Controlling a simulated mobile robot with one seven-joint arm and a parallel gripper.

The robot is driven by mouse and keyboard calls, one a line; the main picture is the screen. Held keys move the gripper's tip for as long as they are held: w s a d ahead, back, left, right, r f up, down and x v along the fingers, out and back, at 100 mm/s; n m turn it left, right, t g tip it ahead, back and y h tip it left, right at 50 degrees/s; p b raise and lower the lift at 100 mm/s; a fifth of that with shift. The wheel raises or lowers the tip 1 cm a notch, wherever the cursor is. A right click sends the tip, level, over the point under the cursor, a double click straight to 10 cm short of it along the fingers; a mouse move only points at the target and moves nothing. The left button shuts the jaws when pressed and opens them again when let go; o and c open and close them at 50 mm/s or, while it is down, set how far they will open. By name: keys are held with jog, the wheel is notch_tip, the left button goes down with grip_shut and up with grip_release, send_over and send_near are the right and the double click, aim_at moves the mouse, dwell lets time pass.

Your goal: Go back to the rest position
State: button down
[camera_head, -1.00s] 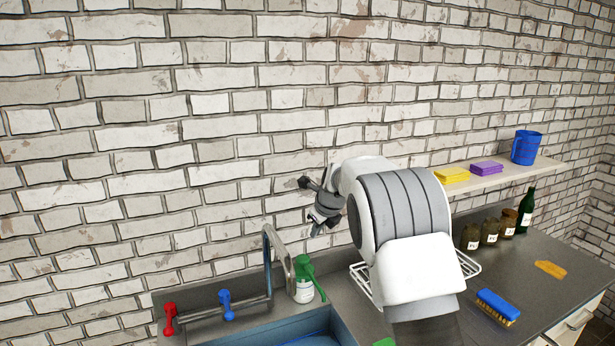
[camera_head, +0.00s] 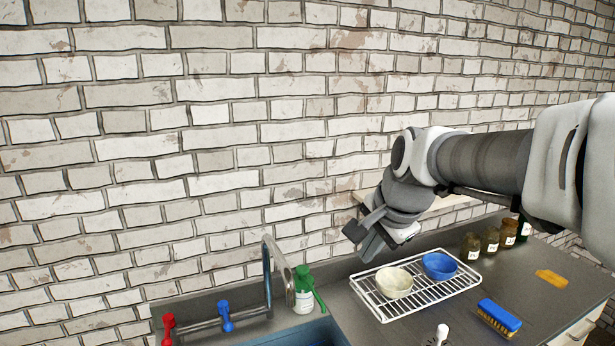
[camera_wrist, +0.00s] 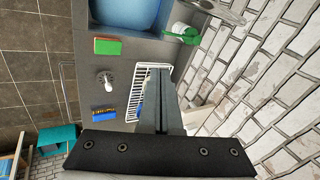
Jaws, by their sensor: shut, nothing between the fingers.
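My gripper (camera_head: 366,238) is in the air in front of the brick wall, above and to the left of the white wire rack, in the head view. Its fingers are together with nothing between them. In the wrist view the shut fingers of my gripper (camera_wrist: 159,85) point over the counter and hide part of the rack (camera_wrist: 137,97). My arm reaches in from the right side of the head view and covers most of the wall shelf.
The rack (camera_head: 378,305) holds a cream bowl (camera_head: 395,283) and a blue bowl (camera_head: 439,265). A green bottle (camera_head: 304,290), the faucet (camera_head: 268,262) and the sink (camera_head: 310,333) are at left. Jars (camera_head: 491,240), a blue brush (camera_head: 498,315) and a yellow item (camera_head: 551,278) are at right.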

jog(key=s+d+f+n, duration=0.1)
jog(key=s+n, duration=0.4)
jog(key=s, duration=0.5)
jog(key=s+d+f+n+h, duration=0.1)
jog(key=s+d+f+n, duration=0.1)
jog(key=s+n, duration=0.4)
jog(key=s+f, duration=0.1)
jog(key=s, duration=0.3)
jog(key=shift+d+f+h, duration=0.25)
jog(key=shift+d+h, duration=0.05)
